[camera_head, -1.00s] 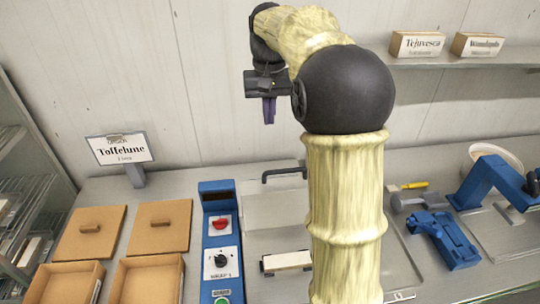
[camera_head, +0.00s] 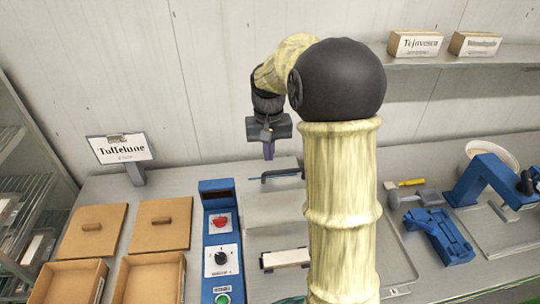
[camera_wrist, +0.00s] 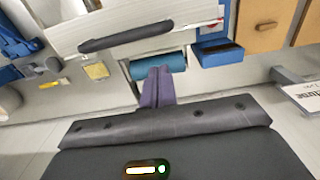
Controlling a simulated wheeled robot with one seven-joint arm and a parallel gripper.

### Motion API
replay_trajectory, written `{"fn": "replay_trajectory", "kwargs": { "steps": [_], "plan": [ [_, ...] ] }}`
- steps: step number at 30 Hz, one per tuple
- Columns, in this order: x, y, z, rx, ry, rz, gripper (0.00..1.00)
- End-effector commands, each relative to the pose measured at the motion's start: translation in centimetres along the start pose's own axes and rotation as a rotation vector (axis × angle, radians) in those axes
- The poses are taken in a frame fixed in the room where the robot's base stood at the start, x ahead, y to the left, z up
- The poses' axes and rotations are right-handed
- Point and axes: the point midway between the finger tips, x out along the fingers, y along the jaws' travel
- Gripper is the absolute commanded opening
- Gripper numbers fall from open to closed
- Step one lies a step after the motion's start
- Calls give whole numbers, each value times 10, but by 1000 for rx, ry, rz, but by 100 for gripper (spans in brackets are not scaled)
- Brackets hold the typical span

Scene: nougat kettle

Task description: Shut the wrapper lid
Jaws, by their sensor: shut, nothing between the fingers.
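The wrapper is a grey machine with a blue control panel (camera_head: 222,250) on its left side. Its pale grey lid (camera_head: 268,207) has a dark bar handle (camera_head: 284,173) at the far edge. The lid's exact angle is hard to tell, and my arm hides its right part. In the wrist view the handle (camera_wrist: 125,37) lies beyond my fingertips, with a teal roller (camera_wrist: 158,65) between. My gripper (camera_head: 268,156) is shut and empty, with purple fingers pointing down just behind and above the handle. The fingers (camera_wrist: 158,72) do not appear to touch the handle.
Brown boxes and lids (camera_head: 160,225) lie left of the panel. A sign (camera_head: 120,148) stands at the back left. A blue tool (camera_head: 440,235), a hammer (camera_head: 418,197) and a blue press (camera_head: 485,180) are on the right. The wall is close behind my gripper.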

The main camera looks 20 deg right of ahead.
Motion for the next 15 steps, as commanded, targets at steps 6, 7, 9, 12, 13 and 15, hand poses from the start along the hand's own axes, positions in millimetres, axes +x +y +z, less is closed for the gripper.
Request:
{"fn": "replay_trajectory", "kwargs": {
  "steps": [6,7,9,12,13,15],
  "plan": [
    [3,0,20,0,-1,0,0],
    [4,0,22,0,-2,0,0],
    [5,0,24,0,0,0,0],
    [6,0,25,0,0,-1,0],
    [6,0,25,0,0,-1,0],
    [6,0,25,0,0,-1,0]
  ]
}}
